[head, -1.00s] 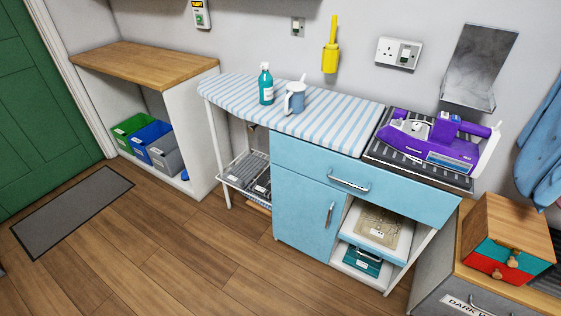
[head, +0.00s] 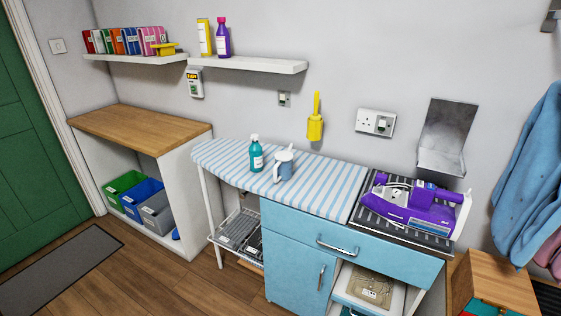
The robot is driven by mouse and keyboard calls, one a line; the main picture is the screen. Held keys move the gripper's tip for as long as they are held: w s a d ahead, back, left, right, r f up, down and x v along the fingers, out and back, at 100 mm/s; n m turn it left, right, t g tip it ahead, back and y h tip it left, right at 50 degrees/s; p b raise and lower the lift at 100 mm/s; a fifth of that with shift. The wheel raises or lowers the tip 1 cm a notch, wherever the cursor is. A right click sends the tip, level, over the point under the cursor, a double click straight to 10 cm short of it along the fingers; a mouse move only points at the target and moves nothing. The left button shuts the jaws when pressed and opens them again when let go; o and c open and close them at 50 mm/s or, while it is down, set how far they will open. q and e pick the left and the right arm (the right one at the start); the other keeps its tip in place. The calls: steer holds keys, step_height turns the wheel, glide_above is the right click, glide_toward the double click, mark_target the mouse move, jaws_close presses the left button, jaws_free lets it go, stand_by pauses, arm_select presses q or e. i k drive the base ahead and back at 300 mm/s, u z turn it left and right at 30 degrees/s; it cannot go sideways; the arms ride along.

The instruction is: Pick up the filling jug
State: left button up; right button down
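The filling jug (head: 284,167) is a small blue-grey jug with a pale spout. Neither of my grippers shows in the head view.
A purple steam iron (head: 412,208) sits on a dark ribbed rest at the board's right end. A blue cabinet (head: 298,268) is under the board. A wooden counter (head: 140,128) stands left. Shelves (head: 248,64) hang above. The board right of the jug is clear.

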mark_target(283, 168)
steer(key=z, duration=0.45)
steer(key=i, duration=1.45)
steer(key=u, duration=0.65)
